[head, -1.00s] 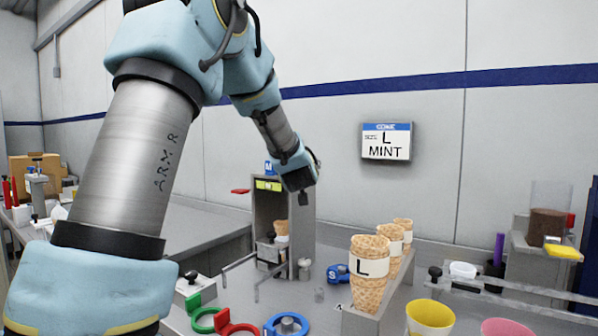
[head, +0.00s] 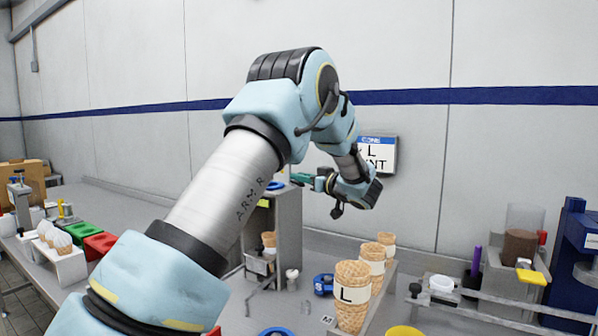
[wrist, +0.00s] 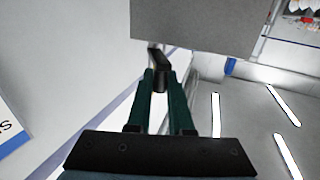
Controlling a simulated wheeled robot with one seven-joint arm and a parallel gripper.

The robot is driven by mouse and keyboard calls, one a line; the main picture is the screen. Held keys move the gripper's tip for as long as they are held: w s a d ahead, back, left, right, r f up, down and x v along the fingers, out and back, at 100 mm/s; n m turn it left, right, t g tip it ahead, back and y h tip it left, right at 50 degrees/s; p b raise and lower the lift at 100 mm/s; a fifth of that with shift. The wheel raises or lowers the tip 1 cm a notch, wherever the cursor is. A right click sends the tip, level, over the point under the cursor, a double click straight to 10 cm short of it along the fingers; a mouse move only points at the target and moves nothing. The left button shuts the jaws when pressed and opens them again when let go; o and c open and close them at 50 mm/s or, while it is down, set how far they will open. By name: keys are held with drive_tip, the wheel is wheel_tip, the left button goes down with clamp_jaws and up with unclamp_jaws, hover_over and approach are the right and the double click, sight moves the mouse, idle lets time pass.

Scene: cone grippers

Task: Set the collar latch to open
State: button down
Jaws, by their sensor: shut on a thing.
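A grey upright housing (head: 288,222) stands behind the cones, with a blue collar piece (head: 275,186) on its top. My gripper (head: 306,179) reaches leftward at the housing's top right, its green fingers level. In the wrist view the green fingers (wrist: 160,88) are closed around a short black lever (wrist: 157,60) at the edge of a grey panel (wrist: 195,22). The lever looks like the latch handle, but its set position cannot be read. In the head view my fingers and wrist hide the lever.
Waffle cones (head: 352,295) stand in a rack in front. A blue S collar (head: 323,284) lies left of them. A wall sign (head: 380,153) hangs behind my wrist. A dispenser (head: 505,255) stands at right, and green and red bins (head: 82,235) at left.

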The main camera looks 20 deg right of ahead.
drive_tip(key=shift+w+d+r, duration=0.1)
idle(0.3)
drive_tip(key=c, duration=1.1)
unclamp_jaws()
drive_tip(key=b+v, duration=0.3)
drive_tip(key=v, duration=0.7)
drive_tip(key=shift+s+d, duration=0.3)
